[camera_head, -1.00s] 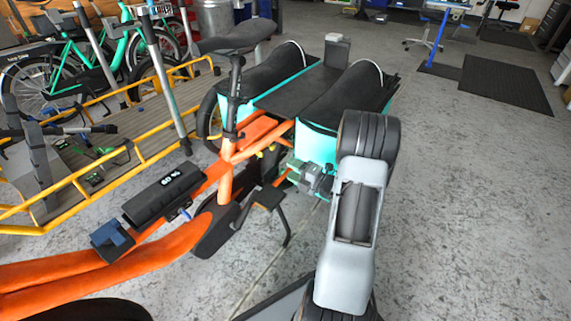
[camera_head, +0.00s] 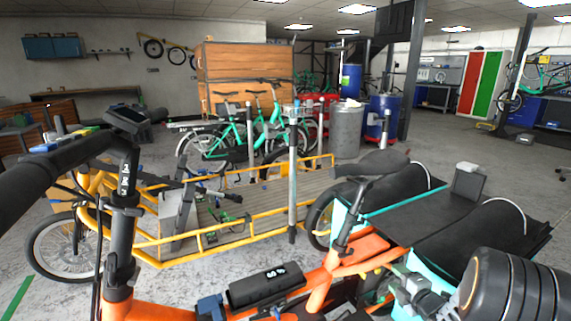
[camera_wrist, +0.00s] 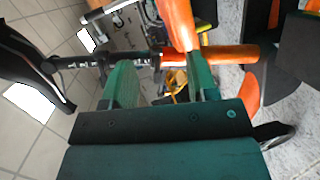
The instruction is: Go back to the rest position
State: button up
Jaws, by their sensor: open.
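My gripper (camera_wrist: 160,88) shows in the wrist view as two green fingers, apart with nothing held between them. Beyond the fingers are an orange frame tube (camera_wrist: 225,55) and a black bar; I cannot tell how near they are. In the head view my gripper (camera_head: 418,292) is small and partly hidden at the lower right, by the orange cargo bike (camera_head: 345,250) and its turquoise-sided rear rack. The black battery pack (camera_head: 268,288) sits on the orange frame.
The orange bike's handlebar display (camera_head: 128,115) is close at left. A yellow-railed cargo bike (camera_head: 240,240) stands behind, with green bikes (camera_head: 240,135) and a grey bin (camera_head: 346,130) farther back. The floor is open at the right rear.

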jog(key=s+a+r+m+g+h+p, duration=0.1)
jog(key=a+r+m+g+h+p, duration=0.15)
jog(key=r+m+p, duration=0.65)
jog(key=s+a+r+g+h+p, duration=0.15)
jog(key=r+h+p, duration=0.3)
jog(key=r, duration=1.05)
jog(key=s+a+r+m+g+y+p, duration=0.3)
jog(key=s+a+r+m+g+p, duration=0.4)
jog(key=s+a+r+m+p, duration=0.3)
jog(key=s+a+r+p, duration=0.3)
jog(key=s+r+p, duration=0.2)
jog(key=s+r, duration=0.2)
jog(key=shift+s+a+y+p, duration=0.25)
jog(key=shift+a+y+p, duration=0.05)
jog(key=shift+a+p, duration=0.1)
